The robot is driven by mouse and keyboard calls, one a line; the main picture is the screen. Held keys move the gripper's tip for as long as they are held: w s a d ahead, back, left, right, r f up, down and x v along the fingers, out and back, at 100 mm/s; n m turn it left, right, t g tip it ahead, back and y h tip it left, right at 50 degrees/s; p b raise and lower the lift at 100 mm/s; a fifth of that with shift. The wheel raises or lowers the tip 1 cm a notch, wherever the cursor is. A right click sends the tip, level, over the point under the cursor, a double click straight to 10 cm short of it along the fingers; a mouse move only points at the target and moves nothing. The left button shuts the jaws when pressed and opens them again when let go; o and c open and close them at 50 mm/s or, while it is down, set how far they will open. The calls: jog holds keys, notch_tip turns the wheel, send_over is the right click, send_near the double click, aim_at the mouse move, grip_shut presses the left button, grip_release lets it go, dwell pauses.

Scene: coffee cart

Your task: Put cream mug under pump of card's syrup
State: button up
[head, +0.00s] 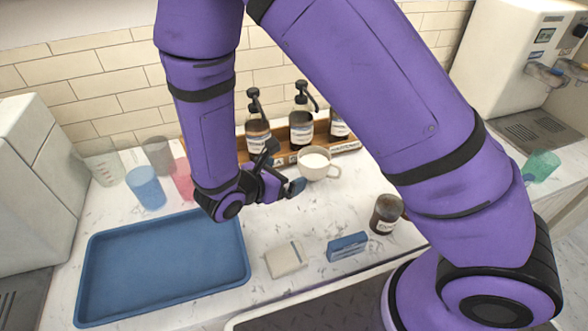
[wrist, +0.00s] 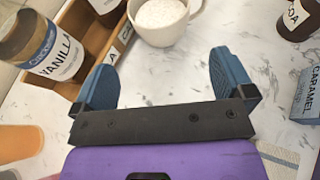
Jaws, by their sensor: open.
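The cream mug (head: 313,166), filled with something white, stands upright on the counter in front of the syrup rack, by the middle bottle. It also shows in the wrist view (wrist: 158,38). My gripper (head: 284,168) is open and empty, its fingers pointing toward the mug but apart from it. Both fingers show in the wrist view (wrist: 165,68). The blue card (head: 347,246) reads CARAMEL in the wrist view (wrist: 308,95). Pump bottles stand in the rack: left (head: 257,138), middle (head: 301,127) and right (head: 339,127), partly behind my arm. The bottle labelled VANILLA (wrist: 62,55) shows in the wrist view.
The wooden rack (head: 348,146) stands near the tiled wall. A blue tray (head: 92,290) lies front left, with cups (head: 146,188) behind it. A dark jar (head: 385,214) and a pale folded cloth (head: 286,260) are near the front. Counter between mug and card is clear.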

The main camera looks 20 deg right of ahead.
jog(key=s+d+r+m+g+y, duration=0.2)
jog(key=d+r+m+g, duration=0.1)
jog(key=d+r+m, duration=0.5)
jog(key=s+d+r+m+g+y, duration=0.25)
jog(key=d+r+m, duration=0.2)
jog(key=r, duration=0.55)
jog(key=s+d+r+m+t+y, duration=0.4)
jog(key=s+r+m+y, duration=0.3)
jog(key=s+r+m, duration=0.4)
jog(key=v, duration=0.2)
jog(key=shift+s+r, duration=0.2)
jog(key=shift+r, duration=0.15)
